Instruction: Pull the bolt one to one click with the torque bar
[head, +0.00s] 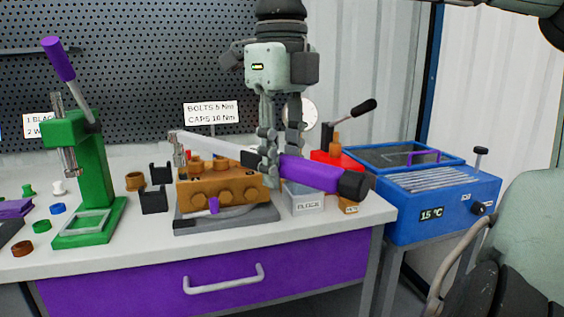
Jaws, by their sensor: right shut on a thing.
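The torque bar (308,173) has a purple grip with a black end and a grey shaft running left. My right gripper (270,155) comes down from above and is shut on the bar near where the grip meets the shaft. The bar's far left end lies over the left rear of the orange-brown pump block (222,189), above a grey upright piece (180,155). I cannot tell which bolt is under it, or whether the bar's head is seated on it. Several round orange caps sit on the block. My left gripper is not in view.
A green press (88,180) with a purple lever stands left of the pump. Black brackets (154,198) lie between them. A clear bin (303,198) stands below the bar's grip. A blue bath (435,200) reading 15 °C stands at right. A sign (211,112) reads bolts 5 Nm, caps 10 Nm.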

